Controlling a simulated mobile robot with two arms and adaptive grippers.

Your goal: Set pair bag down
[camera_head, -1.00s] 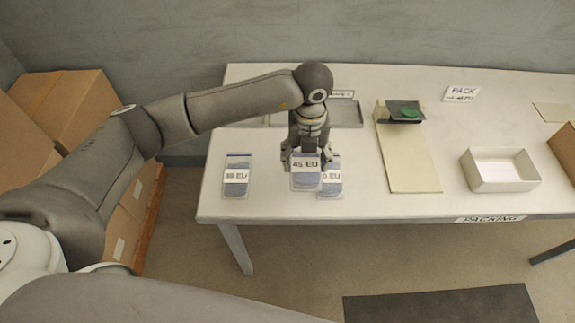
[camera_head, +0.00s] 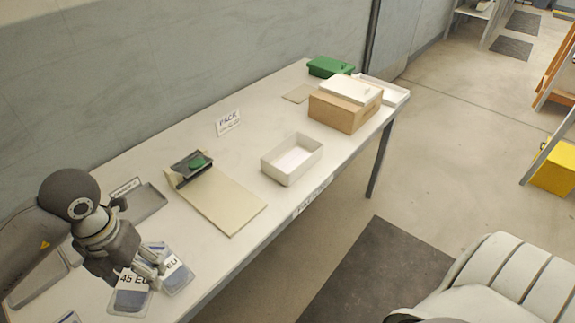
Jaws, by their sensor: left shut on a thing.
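My left gripper (camera_head: 146,272) is at the lower left over the near end of the table, shut on a clear pair bag (camera_head: 130,299) with a blue-grey content and a white "45 EU" label. Whether this bag touches the table is hard to tell. A second pair bag (camera_head: 178,275) lies right beside it, its label partly covered by the gripper. A sliver of a third bag (camera_head: 68,318) shows at the bottom edge. The white packing table (camera_head: 235,195) runs diagonally to the upper right. My right gripper is not in view.
A dark press with a green top (camera_head: 192,165) stands by a beige board (camera_head: 225,203). Farther along are a white open box (camera_head: 292,160), a cardboard box (camera_head: 345,113) and a green box (camera_head: 330,66). Bare tabletop lies between them.

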